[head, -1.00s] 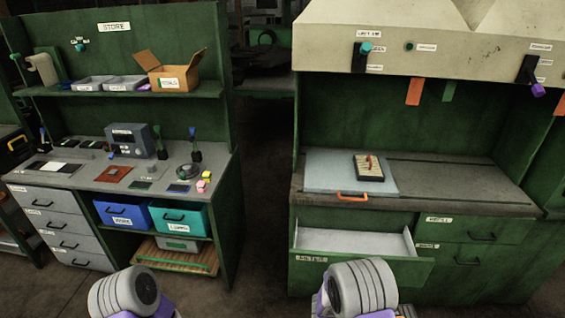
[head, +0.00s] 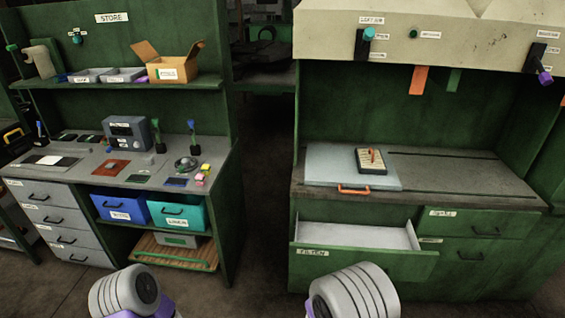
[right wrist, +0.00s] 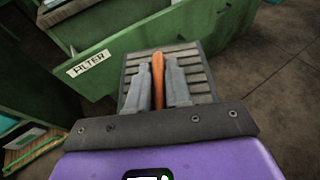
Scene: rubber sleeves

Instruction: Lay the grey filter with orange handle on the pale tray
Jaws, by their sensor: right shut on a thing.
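In the right wrist view my right gripper (right wrist: 159,88) is shut on the upright orange handle of a grey slatted filter (right wrist: 197,72). The filter hangs in front of the fingers, apart from the open green drawer front behind it. In the head view the pale tray (head: 325,168) lies on the green bench's counter, with an orange pull at its front edge. Another filter, cream-coloured with a dark frame and an orange handle (head: 371,161), lies on its right part. My arms show at the bottom of the head view; neither gripper is visible there.
An open drawer (head: 350,235) with a pale inside and a FILTER label juts out below the tray. The counter right of the tray (head: 455,180) is clear. A hood (head: 430,40) hangs above. The left bench (head: 120,165) holds several small items.

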